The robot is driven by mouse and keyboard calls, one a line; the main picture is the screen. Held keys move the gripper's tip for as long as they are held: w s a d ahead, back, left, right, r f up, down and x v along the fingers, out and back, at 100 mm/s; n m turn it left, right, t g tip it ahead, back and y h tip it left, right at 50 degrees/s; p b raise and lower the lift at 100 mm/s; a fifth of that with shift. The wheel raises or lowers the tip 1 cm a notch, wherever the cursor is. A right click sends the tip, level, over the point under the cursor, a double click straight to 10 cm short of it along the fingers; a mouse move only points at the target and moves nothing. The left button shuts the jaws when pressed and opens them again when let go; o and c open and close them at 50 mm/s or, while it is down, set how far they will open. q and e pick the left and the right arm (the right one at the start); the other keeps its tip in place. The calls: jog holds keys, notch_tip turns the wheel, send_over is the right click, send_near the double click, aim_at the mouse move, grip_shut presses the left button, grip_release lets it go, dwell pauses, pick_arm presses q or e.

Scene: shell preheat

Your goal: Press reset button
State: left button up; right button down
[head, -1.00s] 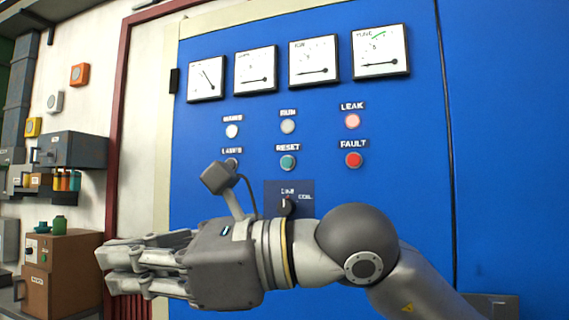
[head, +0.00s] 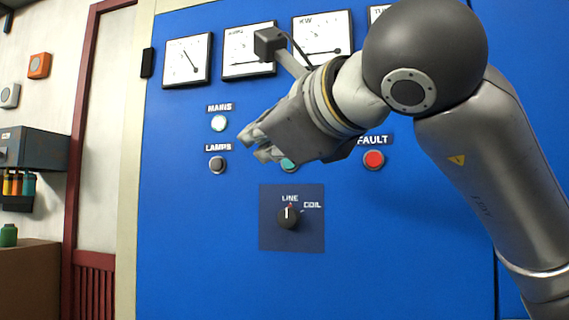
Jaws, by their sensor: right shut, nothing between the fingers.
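The teal reset button (head: 288,164) is on the blue panel (head: 400,260). My left gripper is not in view.
The lamps button (head: 217,165) and the mains lamp (head: 219,123) are left of my fingers. The red fault light (head: 373,160) is to the right. The selector knob (head: 288,216) is below. Dial gauges (head: 188,60) line the top.

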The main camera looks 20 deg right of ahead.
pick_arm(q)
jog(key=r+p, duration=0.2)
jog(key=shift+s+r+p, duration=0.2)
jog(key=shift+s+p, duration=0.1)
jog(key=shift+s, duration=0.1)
pick_arm(e)
jog(key=w+d, duration=0.4)
jog(key=w, duration=0.3)
jog(key=shift+w+d, duration=0.2)
jog(key=shift+d, duration=0.2)
dwell(0.9)
jog(key=shift+w+d, duration=0.25)
jog(key=shift+w, duration=0.1)
